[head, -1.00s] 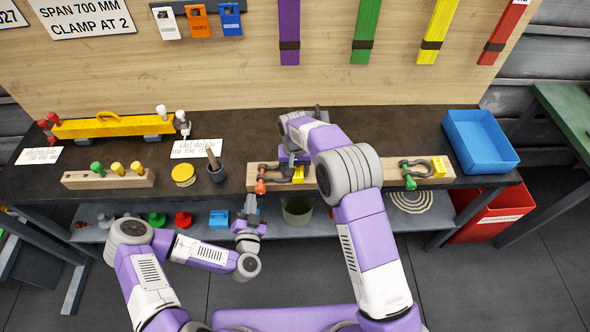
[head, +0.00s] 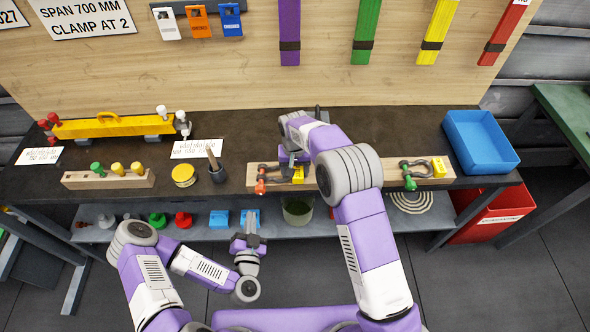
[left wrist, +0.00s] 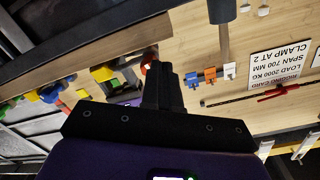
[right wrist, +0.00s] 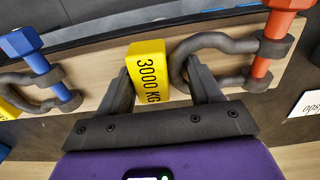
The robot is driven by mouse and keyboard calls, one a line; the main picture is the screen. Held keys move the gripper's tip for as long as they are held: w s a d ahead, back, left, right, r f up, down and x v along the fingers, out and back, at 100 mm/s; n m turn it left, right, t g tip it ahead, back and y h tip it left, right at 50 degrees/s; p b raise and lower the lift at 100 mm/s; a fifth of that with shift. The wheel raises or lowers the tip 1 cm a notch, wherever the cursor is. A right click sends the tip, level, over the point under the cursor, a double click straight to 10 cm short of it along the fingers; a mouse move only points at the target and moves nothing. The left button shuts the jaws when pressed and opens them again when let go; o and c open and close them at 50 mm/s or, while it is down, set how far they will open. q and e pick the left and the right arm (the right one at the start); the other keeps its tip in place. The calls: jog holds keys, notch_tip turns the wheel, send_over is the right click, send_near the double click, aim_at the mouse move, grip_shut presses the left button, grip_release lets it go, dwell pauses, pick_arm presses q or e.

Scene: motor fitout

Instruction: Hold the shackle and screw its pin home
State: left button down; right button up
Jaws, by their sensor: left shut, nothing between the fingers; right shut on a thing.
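The shackle with the orange pin lies on a wooden block on the bench. Its dark bow (right wrist: 180,62) and orange pin (right wrist: 272,45) show in the right wrist view; the pin passes through both ears. In the head view the orange pin head (head: 260,187) faces the front edge. My right gripper (right wrist: 162,78) is shut on the shackle at its bow end, with the yellow 3000 KG tag (right wrist: 149,70) between the fingers. Exact finger contact is unclear. My left gripper (head: 250,222) is shut and empty, in front of the bench and below its top; its fingers (left wrist: 170,65) are together.
A shackle with a blue pin (right wrist: 38,50) lies beside it, hidden by my right arm in the head view. Another has a green pin (head: 409,183). A dark cup (head: 217,173) and yellow tin (head: 183,175) stand to the left. A blue tray (head: 481,142) is at right.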

pick_arm(q)
jog(key=d, duration=0.1)
send_near(261, 179)
jog(key=w+f, duration=0.3)
jog(key=shift+w+a+f, duration=0.15)
jog(key=shift+w+f, duration=0.05)
jog(key=shift+f, duration=0.1)
dwell(0.3)
jog(key=shift+r, duration=0.2)
dwell(0.3)
jog(key=shift+a+r, duration=0.15)
jog(key=shift+a, duration=0.05)
